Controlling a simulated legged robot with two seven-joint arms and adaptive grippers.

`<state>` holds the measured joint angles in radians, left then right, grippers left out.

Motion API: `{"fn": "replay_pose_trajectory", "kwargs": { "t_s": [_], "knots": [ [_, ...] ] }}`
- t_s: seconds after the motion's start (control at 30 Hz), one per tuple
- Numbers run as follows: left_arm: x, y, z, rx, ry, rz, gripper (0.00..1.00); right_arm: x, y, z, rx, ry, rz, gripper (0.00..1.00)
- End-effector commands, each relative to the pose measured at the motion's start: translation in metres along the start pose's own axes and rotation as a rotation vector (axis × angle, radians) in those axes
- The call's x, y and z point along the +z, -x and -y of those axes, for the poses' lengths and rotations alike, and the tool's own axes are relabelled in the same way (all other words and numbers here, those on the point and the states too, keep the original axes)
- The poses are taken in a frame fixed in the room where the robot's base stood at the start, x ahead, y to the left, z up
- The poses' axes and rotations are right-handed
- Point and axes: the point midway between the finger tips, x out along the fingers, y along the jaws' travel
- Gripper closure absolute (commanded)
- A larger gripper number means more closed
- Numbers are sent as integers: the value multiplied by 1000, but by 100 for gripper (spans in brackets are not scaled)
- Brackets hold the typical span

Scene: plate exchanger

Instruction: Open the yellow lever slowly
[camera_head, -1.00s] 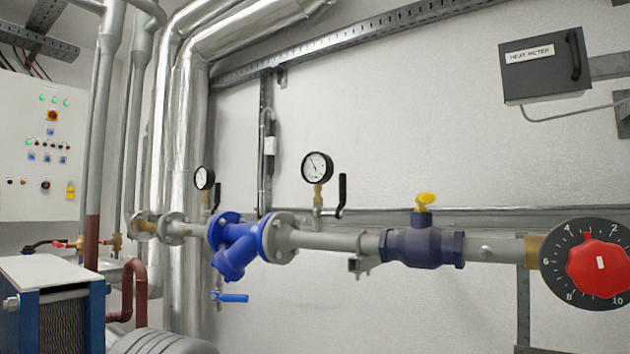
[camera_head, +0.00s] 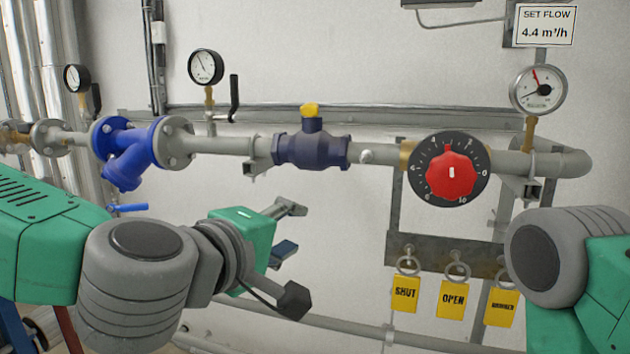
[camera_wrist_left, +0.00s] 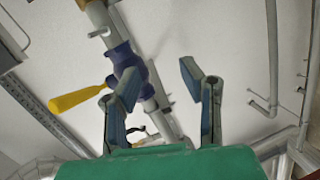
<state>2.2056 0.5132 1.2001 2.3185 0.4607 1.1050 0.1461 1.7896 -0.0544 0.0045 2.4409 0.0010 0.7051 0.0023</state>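The yellow lever (camera_head: 311,110) sits on top of the dark blue valve (camera_head: 312,150) in the grey pipe and appears foreshortened in the head view. In the left wrist view the lever (camera_wrist_left: 80,98) shows as a long yellow handle sticking out left from the valve (camera_wrist_left: 124,58). My left gripper (camera_head: 290,232) is below the valve in the head view, apart from it. Its fingers are open and empty in the left wrist view (camera_wrist_left: 160,82), with the lever left of them. Only part of my right arm shows at the right edge; its gripper is out of view.
A red dial (camera_head: 452,173) and a flow gauge (camera_head: 538,90) are right of the valve. A blue strainer (camera_head: 128,152) and a pressure gauge (camera_head: 206,67) are left. Yellow tags (camera_head: 453,298) hang below the dial. The wall above the lever is clear.

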Motion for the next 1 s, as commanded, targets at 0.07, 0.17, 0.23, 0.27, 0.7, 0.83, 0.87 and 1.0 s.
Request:
{"fn": "replay_pose_trajectory", "kwargs": {
  "t_s": [0.07,0.17,0.23,0.27,0.7,0.83,0.87,1.0],
  "knots": [
    [-18,19,-62,92,74,-39,65,0,8,0,0,0,0,60],
    [-33,39,-108,166,138,-66,65,0,11,0,0,0,0,60],
    [-38,48,-126,195,162,-75,65,-1,12,0,0,0,0,60],
    [-39,50,-131,203,169,-78,65,-1,12,0,0,0,0,60],
    [-46,-12,-149,207,178,-80,65,-1,25,0,0,0,0,60],
    [-49,-38,-154,208,178,-81,65,-2,30,0,0,0,0,60],
    [-49,-43,-156,208,177,-79,65,-2,32,0,0,0,0,60],
    [-51,-64,-160,209,176,-79,65,-2,36,0,0,0,0,60]
  ]
}}
